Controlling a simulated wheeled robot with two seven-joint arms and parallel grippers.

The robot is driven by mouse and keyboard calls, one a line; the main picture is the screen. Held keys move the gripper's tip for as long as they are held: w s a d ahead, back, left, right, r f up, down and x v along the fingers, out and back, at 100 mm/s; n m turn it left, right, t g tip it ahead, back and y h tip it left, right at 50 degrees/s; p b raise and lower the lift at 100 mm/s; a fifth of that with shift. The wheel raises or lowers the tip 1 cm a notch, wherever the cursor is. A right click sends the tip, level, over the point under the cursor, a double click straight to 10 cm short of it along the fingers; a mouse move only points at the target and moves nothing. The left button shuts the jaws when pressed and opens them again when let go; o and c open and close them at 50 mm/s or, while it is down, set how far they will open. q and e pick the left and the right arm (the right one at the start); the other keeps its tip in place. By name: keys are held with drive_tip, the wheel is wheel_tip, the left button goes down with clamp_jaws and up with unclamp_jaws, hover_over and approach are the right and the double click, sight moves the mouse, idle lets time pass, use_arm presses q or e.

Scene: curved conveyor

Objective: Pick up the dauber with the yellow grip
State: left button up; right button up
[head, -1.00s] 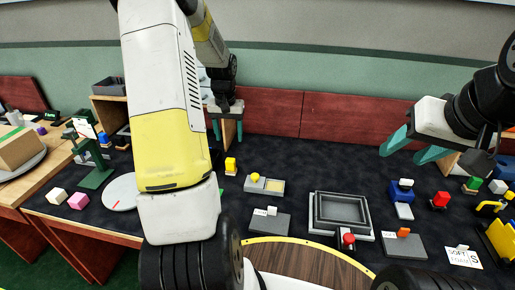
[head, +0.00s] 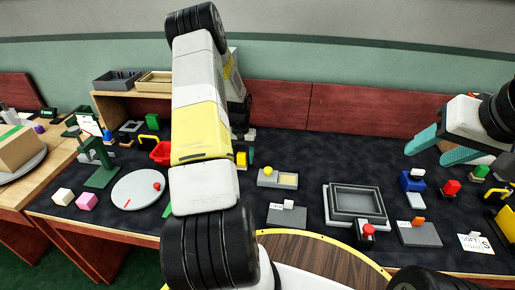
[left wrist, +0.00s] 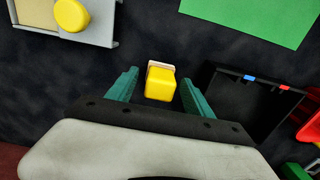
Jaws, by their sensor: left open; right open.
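The dauber with the yellow grip (head: 241,158) stands on the dark table mat, partly hidden by my left arm in the head view. In the left wrist view the yellow dauber (left wrist: 160,86) shows its yellow block and a pale base edge. My left gripper (left wrist: 159,76) is open, with one teal finger on each side of the dauber and gaps visible on both sides. In the head view it is mostly hidden behind my arm. My right gripper (head: 427,155) is open and empty above the right part of the table.
A black tray (left wrist: 245,100) lies close to my left gripper. Red (head: 452,187) and green (head: 481,172) daubers stand far right.

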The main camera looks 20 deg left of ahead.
sight(243, 155)
use_arm(q)
drive_tip(key=shift+f, duration=0.25)
drive_tip(key=shift+c, duration=0.4)
clamp_jaws()
drive_tip(key=shift+r, duration=0.1)
drive_tip(key=shift+r, duration=0.45)
drive_tip(key=r, duration=0.2)
drive_tip(key=shift+s+d+r, duration=0.2)
drive_tip(key=shift+d+r, duration=0.15)
drive_tip(key=shift+r, duration=0.05)
drive_tip(key=s+d+r, duration=0.1)
drive_tip(key=s+d, duration=0.8)
drive_tip(key=d, duration=0.3)
drive_tip(key=shift+d, duration=0.2)
